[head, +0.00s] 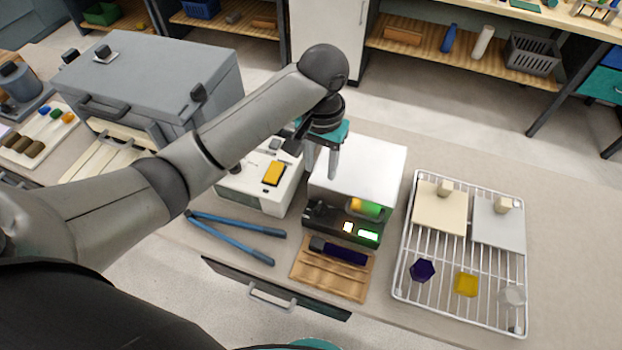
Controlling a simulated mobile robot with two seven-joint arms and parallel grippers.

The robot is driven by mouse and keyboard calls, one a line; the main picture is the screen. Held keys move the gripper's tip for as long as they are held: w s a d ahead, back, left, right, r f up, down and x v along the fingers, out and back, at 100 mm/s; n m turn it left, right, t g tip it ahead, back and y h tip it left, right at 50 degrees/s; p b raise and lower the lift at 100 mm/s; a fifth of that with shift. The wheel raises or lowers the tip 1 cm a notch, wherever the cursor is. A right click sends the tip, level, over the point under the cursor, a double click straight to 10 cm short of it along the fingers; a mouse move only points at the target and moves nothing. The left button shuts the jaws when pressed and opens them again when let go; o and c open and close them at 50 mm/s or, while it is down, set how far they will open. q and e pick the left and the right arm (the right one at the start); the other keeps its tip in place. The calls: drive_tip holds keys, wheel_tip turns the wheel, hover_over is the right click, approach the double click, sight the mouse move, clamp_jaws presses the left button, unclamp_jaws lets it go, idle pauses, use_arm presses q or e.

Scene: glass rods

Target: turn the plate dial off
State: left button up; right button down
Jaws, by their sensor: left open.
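A white-topped device (367,165) stands at the table's middle. Its dark front panel has a small dark knob (318,210) at its left, lit green and white displays and a glowing green-orange window (365,207). I cannot tell for sure whether this knob is the plate dial or which way it is set. My left gripper (321,172) points down over the left edge of the white top, behind the panel. Its two grey fingers are apart with nothing between them. My right gripper does not show.
A white box with a yellow panel (274,173) stands left of the device. A wire rack (437,262) is on the right.

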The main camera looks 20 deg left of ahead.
sight(318, 205)
use_arm(q)
wheel_tip(318, 205, down, 13)
drive_tip(key=shift+a+f+b, duration=0.1)
drive_tip(key=shift+b, duration=0.75)
drive_tip(key=shift+f, duration=0.75)
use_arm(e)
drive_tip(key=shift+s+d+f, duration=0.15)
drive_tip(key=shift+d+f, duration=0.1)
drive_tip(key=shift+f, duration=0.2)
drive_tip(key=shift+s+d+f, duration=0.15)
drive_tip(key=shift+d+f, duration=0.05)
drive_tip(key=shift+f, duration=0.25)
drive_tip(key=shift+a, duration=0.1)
use_arm(q)
drive_tip(key=shift+c, duration=0.6)
clamp_jaws()
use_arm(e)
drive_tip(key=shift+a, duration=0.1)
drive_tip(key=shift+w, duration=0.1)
